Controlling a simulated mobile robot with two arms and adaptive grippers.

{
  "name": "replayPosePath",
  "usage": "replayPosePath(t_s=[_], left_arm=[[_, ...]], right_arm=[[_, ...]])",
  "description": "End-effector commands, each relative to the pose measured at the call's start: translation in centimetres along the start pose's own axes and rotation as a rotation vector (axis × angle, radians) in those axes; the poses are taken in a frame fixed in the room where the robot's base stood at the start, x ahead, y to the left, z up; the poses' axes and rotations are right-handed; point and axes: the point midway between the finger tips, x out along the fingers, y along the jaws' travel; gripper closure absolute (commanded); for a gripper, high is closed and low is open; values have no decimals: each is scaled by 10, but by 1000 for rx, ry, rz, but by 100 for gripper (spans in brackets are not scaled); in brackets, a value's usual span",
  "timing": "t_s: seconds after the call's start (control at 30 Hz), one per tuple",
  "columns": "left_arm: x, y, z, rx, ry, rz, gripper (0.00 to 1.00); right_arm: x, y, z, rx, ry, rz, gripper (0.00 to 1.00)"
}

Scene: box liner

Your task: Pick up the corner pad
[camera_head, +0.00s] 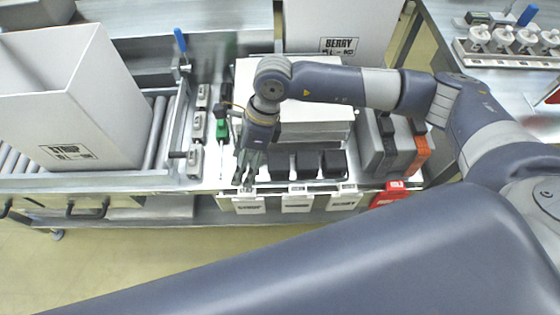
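Several dark, block-like pieces (307,164), which may be the corner pads, sit in a row at the front of the bench behind white labelled fronts. My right gripper (246,180) points down at the left end of this row, above or beside the leftmost slot. Its fingers are small and dark here, and I cannot tell their opening or whether anything is between them. The gripper and wrist hide part of the leftmost slot. My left gripper is not in view.
A white SYRUP box (70,110) stands open on the roller conveyor (158,130) at left. A stack of white sheets (315,125) lies behind the row, with a BERRY box (340,25) beyond. Grey bins (385,150) and a red tag (394,190) are at right.

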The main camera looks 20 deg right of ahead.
Motion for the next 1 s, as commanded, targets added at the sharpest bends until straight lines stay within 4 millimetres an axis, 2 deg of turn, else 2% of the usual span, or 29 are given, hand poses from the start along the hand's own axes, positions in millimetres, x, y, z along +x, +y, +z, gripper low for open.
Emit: replayPosePath(t_s=[0.03,0.1,0.2,0.33,0.6,0.77,1.0], left_arm=[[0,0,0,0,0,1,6],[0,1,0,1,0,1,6],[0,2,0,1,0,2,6],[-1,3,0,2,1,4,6],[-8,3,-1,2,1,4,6],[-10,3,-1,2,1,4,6],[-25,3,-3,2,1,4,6]], right_arm=[[-8,-20,-21,-11,87,-63,38],[-18,-40,-45,-15,187,-123,38],[-30,-57,-66,-15,276,-178,38],[-32,-66,-79,-13,326,-206,38],[4,-75,-93,-11,331,-206,38],[16,-77,-96,-13,329,-208,38],[45,-79,-106,-13,330,-205,38]])
